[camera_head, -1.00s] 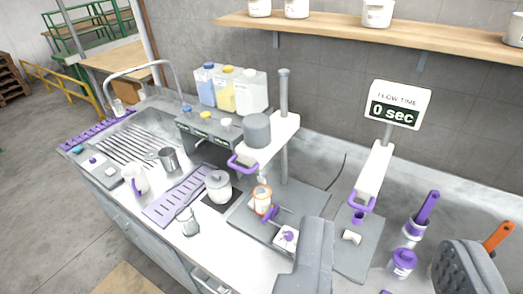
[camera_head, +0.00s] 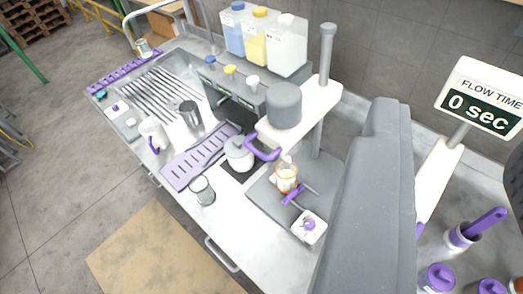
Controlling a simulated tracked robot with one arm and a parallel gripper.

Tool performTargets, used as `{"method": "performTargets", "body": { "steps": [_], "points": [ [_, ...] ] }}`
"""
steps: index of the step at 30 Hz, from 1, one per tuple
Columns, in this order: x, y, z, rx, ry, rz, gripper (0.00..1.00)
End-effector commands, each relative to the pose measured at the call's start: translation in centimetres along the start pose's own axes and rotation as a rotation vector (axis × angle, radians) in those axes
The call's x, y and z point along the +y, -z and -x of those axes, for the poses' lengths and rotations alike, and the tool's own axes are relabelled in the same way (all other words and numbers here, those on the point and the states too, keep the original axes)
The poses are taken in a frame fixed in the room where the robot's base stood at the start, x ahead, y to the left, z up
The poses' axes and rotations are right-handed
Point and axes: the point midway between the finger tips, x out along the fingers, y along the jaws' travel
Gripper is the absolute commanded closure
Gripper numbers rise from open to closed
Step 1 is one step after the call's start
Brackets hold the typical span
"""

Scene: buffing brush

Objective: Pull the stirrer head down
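The stirrer head (camera_head: 285,104) is a grey cylinder on a white arm, carried on a grey vertical post (camera_head: 326,60). A purple loop handle (camera_head: 262,149) sticks out at the front of the arm. Below it, an orange-rimmed cup (camera_head: 286,178) with whitish contents stands over the grey stirrer base plate (camera_head: 263,200), with a purple clamp (camera_head: 293,194) beside it. The head is raised above the cup. A large grey part of my arm fills the right centre and hides part of the base plate. My gripper's fingers cannot be made out.
A white-lidded pot (camera_head: 239,153), a glass jar (camera_head: 201,190) and a purple slotted mat (camera_head: 200,160) lie left of the stirrer. Blue, yellow and white containers (camera_head: 262,40) stand behind. The flow time sign (camera_head: 480,100) is at right. The counter front is partly clear.

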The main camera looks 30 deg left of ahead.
Motion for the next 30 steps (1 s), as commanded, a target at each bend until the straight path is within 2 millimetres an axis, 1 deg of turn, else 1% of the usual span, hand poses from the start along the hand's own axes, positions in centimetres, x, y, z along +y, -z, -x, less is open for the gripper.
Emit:
{"method": "performTargets", "body": {
  "steps": [2,5,6,8,9,11,12,14,15,18,21,24,27,30],
  "points": [
    [-0.3,-0.9,-1.1,-0.026,0.024,-0.035,0.68],
    [-1.6,-3.7,-4.0,-0.101,0.090,-0.140,0.68],
    [-2.2,-5.2,-5.6,-0.144,0.127,-0.203,0.68],
    [-3.3,-7.7,-7.9,-0.216,0.187,-0.316,0.68],
    [-4.2,-9.6,-9.6,-0.270,0.228,-0.401,0.68],
    [-5.5,-12.2,-11.7,-0.350,0.287,-0.538,0.68],
    [-6.4,-13.9,-13.1,-0.404,0.321,-0.629,0.68],
    [-7.7,-16.2,-14.8,-0.482,0.369,-0.769,0.68],
    [-8.5,-17.8,-15.9,-0.535,0.396,-0.864,0.68],
    [-10.4,-21.2,-18.3,-0.657,0.450,-1.104,0.68],
    [-11.6,-23.8,-20.3,-0.756,0.483,-1.330,0.68],
    [-12.3,-25.7,-22.0,-0.826,0.497,-1.520,0.68],
    [-12.7,-27.0,-23.2,-0.872,0.499,-1.656,0.68],
    [-12.8,-27.8,-23.9,-0.895,0.499,-1.739,0.68]
  ]
}}
